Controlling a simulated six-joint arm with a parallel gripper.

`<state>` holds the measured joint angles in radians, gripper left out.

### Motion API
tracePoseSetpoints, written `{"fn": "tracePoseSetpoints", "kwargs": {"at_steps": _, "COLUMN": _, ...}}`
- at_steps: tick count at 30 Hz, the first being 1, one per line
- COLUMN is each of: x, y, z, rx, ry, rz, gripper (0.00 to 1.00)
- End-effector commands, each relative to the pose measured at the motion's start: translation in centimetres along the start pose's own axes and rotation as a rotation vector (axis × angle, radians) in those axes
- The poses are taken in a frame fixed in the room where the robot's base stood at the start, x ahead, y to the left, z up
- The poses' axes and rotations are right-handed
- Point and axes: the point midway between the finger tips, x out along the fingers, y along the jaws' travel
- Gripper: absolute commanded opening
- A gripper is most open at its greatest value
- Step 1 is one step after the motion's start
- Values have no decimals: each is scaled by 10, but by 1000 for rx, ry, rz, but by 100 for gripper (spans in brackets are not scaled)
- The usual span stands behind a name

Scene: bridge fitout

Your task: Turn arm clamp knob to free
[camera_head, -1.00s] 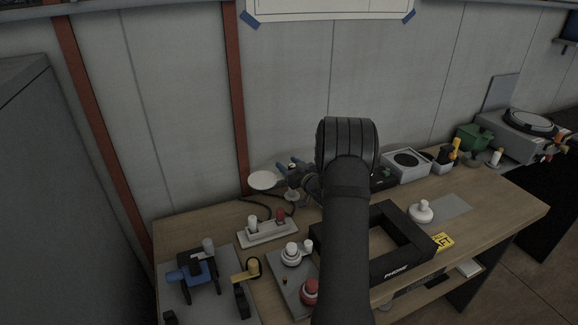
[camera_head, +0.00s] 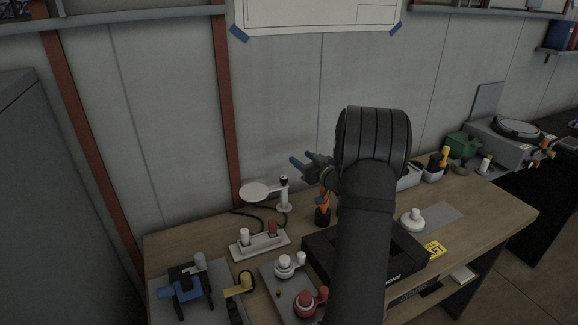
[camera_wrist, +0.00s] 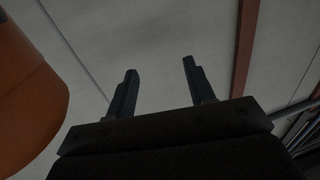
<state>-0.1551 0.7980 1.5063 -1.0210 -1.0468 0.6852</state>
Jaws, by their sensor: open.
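A white post (camera_head: 284,199) with a round white disc (camera_head: 256,189) on a side arm stands at the back of the bench in the head view. A small dark-topped knob (camera_head: 284,180) sits at the top of the post. It may be the arm clamp knob, but I cannot tell for certain. My gripper (camera_head: 301,161) is up and to the right of this post, apart from it, pointing left. In the wrist view my gripper (camera_wrist: 160,68) is open, with nothing between its fingers and only grey wall panel behind. The post and knob are not in the wrist view.
A large orange shape (camera_wrist: 28,92) is close at the wrist view's left. A power strip (camera_head: 260,244), a board with a white knob (camera_head: 289,264) and red knob (camera_head: 304,303), and a blue clamp-like fixture (camera_head: 184,287) are nearer. My arm hides part of a black frame (camera_head: 318,258).

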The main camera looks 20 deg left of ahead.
Motion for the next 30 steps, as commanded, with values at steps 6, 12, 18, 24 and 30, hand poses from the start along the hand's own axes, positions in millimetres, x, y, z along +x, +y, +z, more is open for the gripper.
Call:
{"fn": "tracePoseSetpoints", "kwargs": {"at_steps": 6, "x": -23, "y": 13, "z": -16, "rx": 0, "ry": 0, "rz": 1, "gripper": 49}}
{"fn": "tracePoseSetpoints", "kwargs": {"at_steps": 12, "x": -28, "y": 15, "z": -18, "rx": 1, "ry": 0, "rz": 0, "gripper": 49}}
{"fn": "tracePoseSetpoints", "kwargs": {"at_steps": 18, "x": -27, "y": 15, "z": -18, "rx": 1, "ry": -1, "rz": 0, "gripper": 49}}
{"fn": "tracePoseSetpoints", "kwargs": {"at_steps": 24, "x": -20, "y": 31, "z": -24, "rx": -45, "ry": -19, "rz": 76, "gripper": 49}}
{"fn": "tracePoseSetpoints", "kwargs": {"at_steps": 30, "x": -9, "y": 79, "z": -40, "rx": -158, "ry": -108, "rz": 308, "gripper": 49}}
